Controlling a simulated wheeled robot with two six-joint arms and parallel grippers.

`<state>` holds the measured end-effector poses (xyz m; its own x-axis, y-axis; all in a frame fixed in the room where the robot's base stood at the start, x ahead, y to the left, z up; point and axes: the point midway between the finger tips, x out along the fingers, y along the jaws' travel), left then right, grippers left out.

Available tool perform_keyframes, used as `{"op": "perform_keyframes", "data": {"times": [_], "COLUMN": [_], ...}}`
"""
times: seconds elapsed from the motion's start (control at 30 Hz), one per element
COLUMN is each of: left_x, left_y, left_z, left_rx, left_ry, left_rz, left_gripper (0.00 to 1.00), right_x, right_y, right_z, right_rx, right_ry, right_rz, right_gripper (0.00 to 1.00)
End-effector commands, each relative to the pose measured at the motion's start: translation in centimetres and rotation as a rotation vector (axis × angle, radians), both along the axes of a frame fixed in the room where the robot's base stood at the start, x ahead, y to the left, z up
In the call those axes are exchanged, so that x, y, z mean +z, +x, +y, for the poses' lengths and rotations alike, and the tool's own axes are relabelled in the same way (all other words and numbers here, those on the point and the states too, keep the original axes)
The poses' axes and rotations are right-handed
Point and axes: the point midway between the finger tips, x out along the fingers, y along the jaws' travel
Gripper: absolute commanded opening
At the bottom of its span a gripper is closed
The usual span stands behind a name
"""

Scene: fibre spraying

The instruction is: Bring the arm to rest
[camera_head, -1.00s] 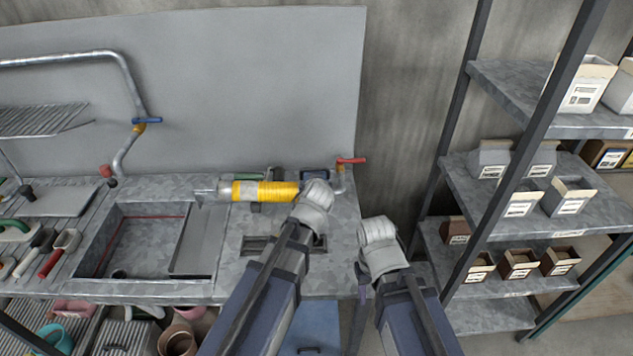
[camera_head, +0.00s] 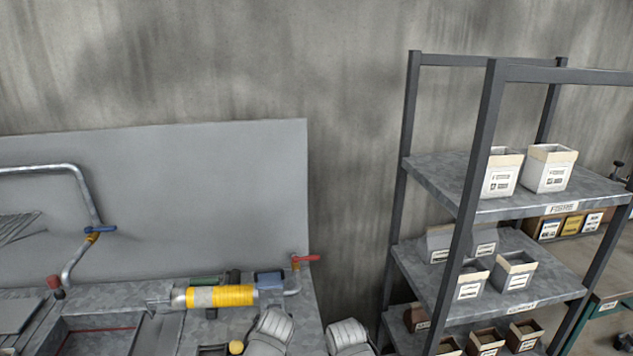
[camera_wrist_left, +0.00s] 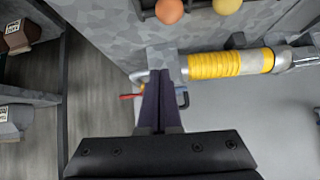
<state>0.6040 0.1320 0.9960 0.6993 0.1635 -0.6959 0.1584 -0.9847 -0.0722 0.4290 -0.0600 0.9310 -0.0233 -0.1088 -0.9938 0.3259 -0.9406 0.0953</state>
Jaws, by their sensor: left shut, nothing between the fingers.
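My left gripper shows at the bottom of the head view (camera_head: 270,333) as a grey rounded shape at the bench's right end. In the left wrist view its two dark fingers (camera_wrist_left: 162,76) are together with nothing between them, in front of the bench edge. My right gripper (camera_head: 348,339) is at the bottom edge of the head view, just right of the bench; its fingers cannot be made out. The yellow-banded cylinder (camera_head: 222,296) lies on the bench, apart from the left gripper. It also shows in the left wrist view (camera_wrist_left: 232,64).
The metal bench has a sink (camera_head: 95,341), a pipe with a blue valve (camera_head: 100,229) and a red valve handle (camera_head: 306,258). A shelf rack (camera_head: 500,185) with boxes stands right.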

Motion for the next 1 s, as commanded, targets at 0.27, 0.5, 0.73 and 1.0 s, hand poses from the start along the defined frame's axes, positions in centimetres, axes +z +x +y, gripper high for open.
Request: {"op": "perform_keyframes", "data": {"times": [0.27,0.5,0.73,1.0], "left_x": [-5.8,-6.6,-6.6,-6.5], "left_y": [-10.8,-16.8,-17.6,-17.5], "left_z": [-5.0,-7.1,-7.2,-7.2], "left_rx": [-0.217,-0.375,-0.394,-0.392], "left_ry": [0.077,0.096,0.097,0.096], "left_rz": [0.561,0.826,0.858,0.855], "left_gripper": [0.0,0.0,0.0,0.0], "right_x": [0.0,0.0,0.0,0.0], "right_y": [0.0,0.0,0.0,0.0], "right_z": [0.0,0.0,0.0,0.0], "right_rx": [0.0,0.0,0.0,0.0], "right_ry": [0.0,0.0,0.0,0.0], "right_rz": [0.0,0.0,0.0,0.0], "right_gripper": [0.5,0.5,0.5,0.5]}}
